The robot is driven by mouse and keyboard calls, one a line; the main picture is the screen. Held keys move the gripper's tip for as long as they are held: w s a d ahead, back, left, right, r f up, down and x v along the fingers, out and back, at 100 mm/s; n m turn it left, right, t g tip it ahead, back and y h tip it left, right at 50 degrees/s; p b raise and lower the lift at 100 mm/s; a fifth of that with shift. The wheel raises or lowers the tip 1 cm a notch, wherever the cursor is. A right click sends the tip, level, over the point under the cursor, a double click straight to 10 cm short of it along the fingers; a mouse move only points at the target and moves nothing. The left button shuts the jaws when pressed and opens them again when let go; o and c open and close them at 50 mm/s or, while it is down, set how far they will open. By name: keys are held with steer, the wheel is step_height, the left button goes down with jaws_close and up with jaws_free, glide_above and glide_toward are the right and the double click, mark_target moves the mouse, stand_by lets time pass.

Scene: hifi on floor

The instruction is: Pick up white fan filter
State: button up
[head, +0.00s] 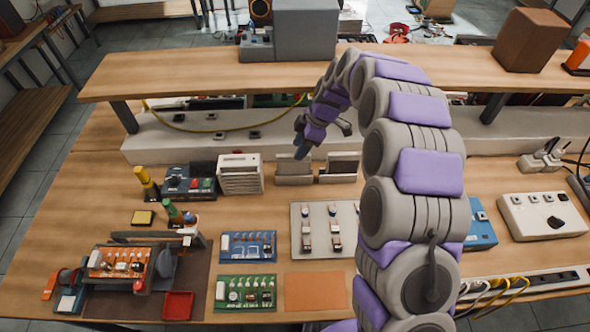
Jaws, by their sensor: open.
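A white box with a slatted, grille-like front (240,177) stands upright on the workbench left of centre; it looks like the white fan filter. My gripper (301,153) hangs over the bench to the right of it and a little higher in the picture, apart from it. The gripper points down, above two small grey holders. It is small here and partly dark; nothing shows held in it.
A dark box with buttons (190,181) stands close to the left of the white box. Grey holders (294,171) stand to its right. A raised wooden shelf (180,78) spans behind. Blue (248,246) and green (246,292) circuit boards lie in front.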

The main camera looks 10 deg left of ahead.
mark_target(291, 163)
steer(key=x, duration=0.4)
steer(key=shift+a+b, duration=0.3)
steer(key=shift+a, duration=0.05)
steer(key=f, duration=0.2)
steer(key=f+b, duration=0.1)
steer(key=f, duration=0.1)
steer(key=shift+a+f, duration=0.2)
steer(key=shift+f, duration=0.1)
steer(key=shift+a, duration=0.2)
steer(key=shift+c, duration=1.3)
steer(key=shift+d, duration=0.1)
jaws_close()
